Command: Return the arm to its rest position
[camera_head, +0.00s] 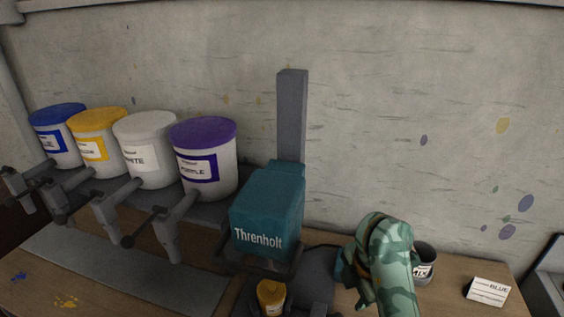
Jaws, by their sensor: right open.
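My right arm, in a green camouflage pattern, reaches in from the bottom of the head view, right of centre. Its gripper (360,264) is over the wooden table, between the teal Threnholt machine (268,212) and a grey cup marked MIX (424,264). The jaws are open, though the arm hides much of them. The arm also covers the left part of the cup; I cannot tell whether they touch. My left gripper is not in view.
Blue (58,137), yellow (98,136), white (146,149) and purple (205,160) lidded buckets stand on a shelf with taps at left. A small yellow-topped container (271,297) is below the machine. A wall closes the back.

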